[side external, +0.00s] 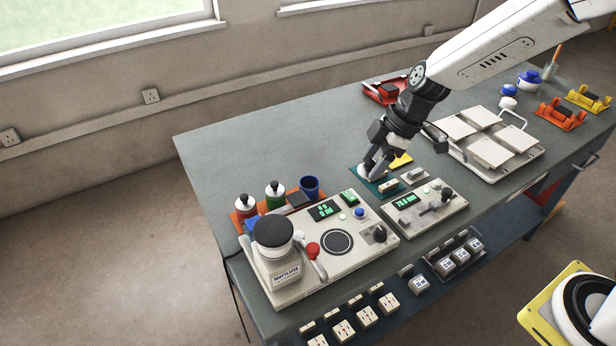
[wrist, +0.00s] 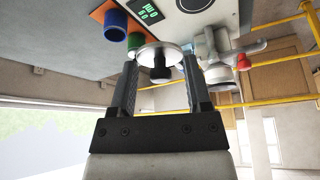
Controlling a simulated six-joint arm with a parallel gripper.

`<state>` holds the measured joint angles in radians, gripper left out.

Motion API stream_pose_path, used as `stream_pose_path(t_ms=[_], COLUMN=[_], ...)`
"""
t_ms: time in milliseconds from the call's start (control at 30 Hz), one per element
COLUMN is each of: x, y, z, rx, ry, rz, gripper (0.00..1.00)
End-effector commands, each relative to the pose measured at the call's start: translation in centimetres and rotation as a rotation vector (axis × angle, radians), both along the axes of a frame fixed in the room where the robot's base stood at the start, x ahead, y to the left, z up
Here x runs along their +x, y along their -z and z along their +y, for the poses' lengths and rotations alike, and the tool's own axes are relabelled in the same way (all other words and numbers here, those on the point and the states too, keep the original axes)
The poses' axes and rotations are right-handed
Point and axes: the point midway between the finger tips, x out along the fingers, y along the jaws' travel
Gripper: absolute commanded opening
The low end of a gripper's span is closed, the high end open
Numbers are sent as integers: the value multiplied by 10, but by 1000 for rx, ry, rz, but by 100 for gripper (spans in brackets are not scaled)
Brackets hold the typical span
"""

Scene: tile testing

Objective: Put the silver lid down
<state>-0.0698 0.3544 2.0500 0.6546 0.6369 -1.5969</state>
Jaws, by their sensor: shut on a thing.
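The silver lid (wrist: 147,53) is a round disc with a black knob (wrist: 160,74), seen in the wrist view. My gripper (wrist: 160,64) is shut on it, with one finger at each side of its rim. In the side view my gripper (side external: 370,168) is low over a teal mat (side external: 364,185) near the middle of the table, and a pale piece of the lid shows at the fingertips. I cannot tell whether the lid touches the mat.
A smaller box with a green display (side external: 408,201) is just in front of the gripper. A tray of pale tiles (side external: 510,122) lies right. The table's back left (side external: 260,150) is clear.

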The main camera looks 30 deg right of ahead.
Motion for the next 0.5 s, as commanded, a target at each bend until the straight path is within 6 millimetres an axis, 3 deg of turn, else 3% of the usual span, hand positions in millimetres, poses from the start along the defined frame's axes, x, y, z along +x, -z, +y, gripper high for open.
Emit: stream_pose_path(t_ms=[200, 500], x=[2, 3], y=[24, 30], z=[-32, -40], rx=[0, -3], ry=[37, 42], rz=[4, -1], gripper=[7, 7])
